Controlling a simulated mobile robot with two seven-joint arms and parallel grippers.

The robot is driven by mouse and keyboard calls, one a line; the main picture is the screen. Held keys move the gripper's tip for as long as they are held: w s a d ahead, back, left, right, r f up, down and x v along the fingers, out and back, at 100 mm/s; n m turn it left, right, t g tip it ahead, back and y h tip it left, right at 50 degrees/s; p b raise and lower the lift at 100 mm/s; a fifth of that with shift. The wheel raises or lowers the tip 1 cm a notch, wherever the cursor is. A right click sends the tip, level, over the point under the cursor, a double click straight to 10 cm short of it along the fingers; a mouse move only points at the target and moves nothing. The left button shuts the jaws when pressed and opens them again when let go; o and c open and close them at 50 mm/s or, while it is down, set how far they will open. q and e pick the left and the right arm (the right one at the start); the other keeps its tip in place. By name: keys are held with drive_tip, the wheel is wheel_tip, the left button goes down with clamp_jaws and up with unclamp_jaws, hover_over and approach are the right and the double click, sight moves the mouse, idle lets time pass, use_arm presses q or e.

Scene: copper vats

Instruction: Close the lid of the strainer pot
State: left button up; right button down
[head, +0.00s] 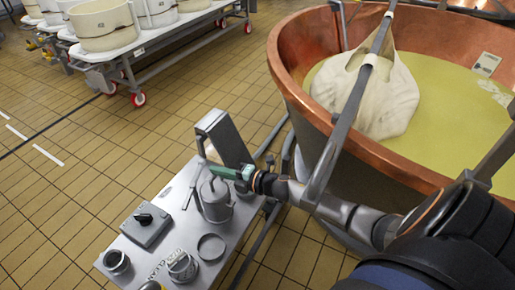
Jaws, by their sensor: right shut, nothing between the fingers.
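The grey metal strainer pot (217,205) stands upright on a small metal table, left of the copper vat. My right gripper (218,171) comes in from the right and is shut and empty. It is over the top of the pot and hides part of it. The lid seems to be at the pot's top, but I cannot tell whether it is fully down or whether the gripper touches it.
The metal table (222,272) also holds a grey box with a black knob (145,226), a low ring (211,247), a small cup (116,262) and a can (183,267). The large copper vat (300,85) stands close on the right.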

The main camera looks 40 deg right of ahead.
drive_tip(key=p+v, duration=0.1)
drive_tip(key=v, duration=1)
use_arm(q)
drive_tip(key=s+a+r+y+p, duration=0.1)
drive_tip(key=a+r+p, duration=0.2)
drive_tip(key=r+p, duration=0.6)
drive_tip(key=p, duration=0.3)
drive_tip(key=shift+s+a+r+n, duration=0.2)
drive_tip(key=shift+a+r+n, duration=0.1)
drive_tip(key=shift+a+r, duration=0.05)
use_arm(e)
drive_tip(key=s+a+m+g+h, duration=0.4)
drive_tip(key=s+a+m, duration=1)
drive_tip(key=m, duration=0.6)
drive_tip(key=s+g, duration=0.1)
drive_tip(key=s, duration=0.1)
drive_tip(key=shift+s+a+f+m, duration=0.35)
drive_tip(key=shift+m, duration=0.05)
use_arm(q)
drive_tip(key=shift+w+d, duration=0.1)
use_arm(e)
drive_tip(key=c, duration=1.5)
unclamp_jaws()
